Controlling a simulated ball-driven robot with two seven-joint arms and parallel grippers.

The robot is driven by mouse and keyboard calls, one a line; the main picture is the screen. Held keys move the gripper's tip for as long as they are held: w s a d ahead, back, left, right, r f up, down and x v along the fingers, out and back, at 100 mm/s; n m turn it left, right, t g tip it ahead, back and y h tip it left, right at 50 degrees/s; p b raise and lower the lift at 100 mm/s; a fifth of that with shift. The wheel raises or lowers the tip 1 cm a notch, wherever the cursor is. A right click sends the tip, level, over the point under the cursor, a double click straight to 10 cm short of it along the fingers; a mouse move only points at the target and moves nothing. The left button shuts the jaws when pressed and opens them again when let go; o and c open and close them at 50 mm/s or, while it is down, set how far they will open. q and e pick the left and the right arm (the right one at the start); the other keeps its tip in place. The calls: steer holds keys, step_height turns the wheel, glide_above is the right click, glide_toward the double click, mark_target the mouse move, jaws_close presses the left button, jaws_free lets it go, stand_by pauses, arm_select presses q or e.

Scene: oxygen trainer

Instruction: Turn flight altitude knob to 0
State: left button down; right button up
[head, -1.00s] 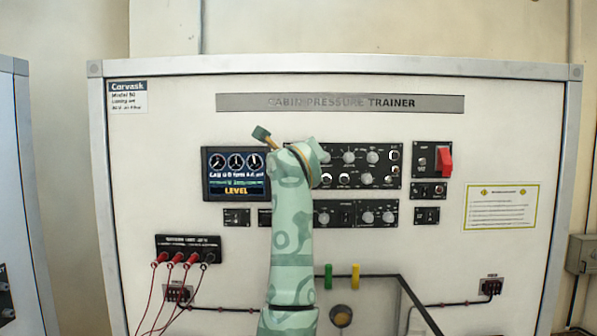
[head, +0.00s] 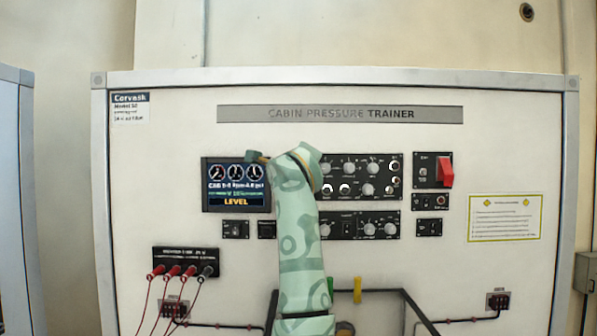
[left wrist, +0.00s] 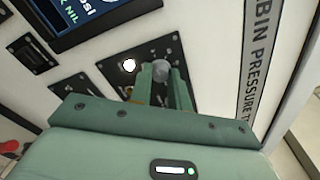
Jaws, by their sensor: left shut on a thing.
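The trainer's upper control panel (head: 384,179) is black with several grey round knobs; its labels are too small to read. My left arm rises in front of it in the head view and hides the panel's left part, and the gripper's jaws are hidden there. In the left wrist view, my left gripper (left wrist: 166,82) is shut on a grey round knob (left wrist: 160,68) of the black panel, with a finger on either side. I cannot read which knob this is or where it points. My right gripper is in neither view.
A screen (head: 236,184) reading LEVEL sits left of the arm. A red switch cover (head: 446,171) is at the right. A lower knob panel (head: 376,226) lies beneath. Red plugs with cables (head: 173,271) hang at lower left.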

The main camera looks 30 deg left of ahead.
arm_select(q)
steer(key=c, duration=1.3)
jaws_free()
steer(key=b+v, duration=0.3)
steer(key=v, duration=1.3)
steer(key=shift+s+d, duration=0.15)
